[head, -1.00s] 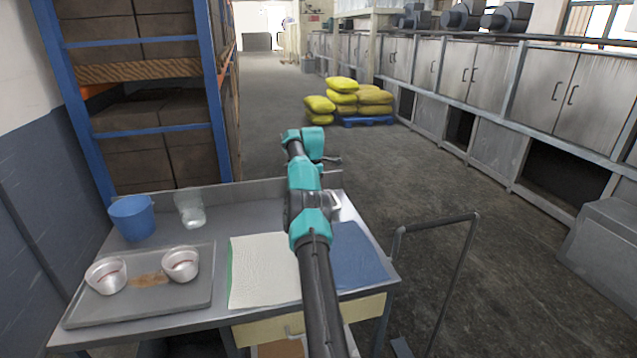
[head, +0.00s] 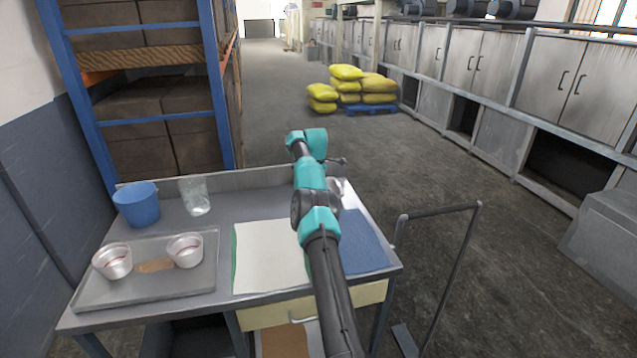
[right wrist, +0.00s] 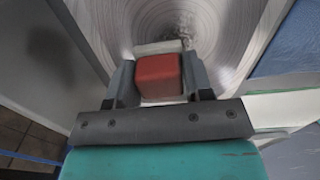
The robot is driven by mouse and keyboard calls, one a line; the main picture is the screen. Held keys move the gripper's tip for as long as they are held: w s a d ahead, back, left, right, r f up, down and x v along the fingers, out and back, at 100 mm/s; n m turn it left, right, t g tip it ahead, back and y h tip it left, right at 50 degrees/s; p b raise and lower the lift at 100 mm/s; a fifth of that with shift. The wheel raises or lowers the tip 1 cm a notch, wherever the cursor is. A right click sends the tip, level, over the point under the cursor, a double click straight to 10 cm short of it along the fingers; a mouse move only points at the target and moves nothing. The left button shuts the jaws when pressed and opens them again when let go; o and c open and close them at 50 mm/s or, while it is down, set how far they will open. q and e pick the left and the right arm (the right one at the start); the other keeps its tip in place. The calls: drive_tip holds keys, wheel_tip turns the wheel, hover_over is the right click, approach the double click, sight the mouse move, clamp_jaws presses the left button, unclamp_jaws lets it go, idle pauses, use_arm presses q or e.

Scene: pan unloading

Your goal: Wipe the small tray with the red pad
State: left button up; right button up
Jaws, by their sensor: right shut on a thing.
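My right gripper (right wrist: 159,62) is shut on the red pad (right wrist: 160,75), which shows as a red block with a pale strip at its far edge. In the right wrist view the pad is over a shiny metal surface with circular brushed marks, the small tray (right wrist: 232,45). A grey speckled patch (right wrist: 183,38) lies just beyond the pad. I cannot tell whether the pad touches the surface. In the head view my right arm hides the pad and most of this tray at the table's far right. My left gripper is not in view.
A large grey tray (head: 190,283) with two white cups and a brown patch sits at the table's left. A blue bucket (head: 137,206) and a clear glass (head: 195,196) stand behind it. A white cloth (head: 265,256) and a blue mat (head: 364,243) lie nearer my arm.

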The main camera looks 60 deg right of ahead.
drive_tip(key=shift+f, duration=0.95)
idle(0.7)
drive_tip(key=shift+s, duration=0.15)
drive_tip(key=shift+s+a, duration=1.15)
drive_tip(key=shift+a, duration=0.15)
drive_tip(key=shift+f, duration=0.2)
drive_tip(key=shift+w+d+f, duration=0.1)
drive_tip(key=shift+w+d, duration=0.35)
drive_tip(key=shift+w, duration=0.05)
drive_tip(key=shift+w+d, duration=0.8)
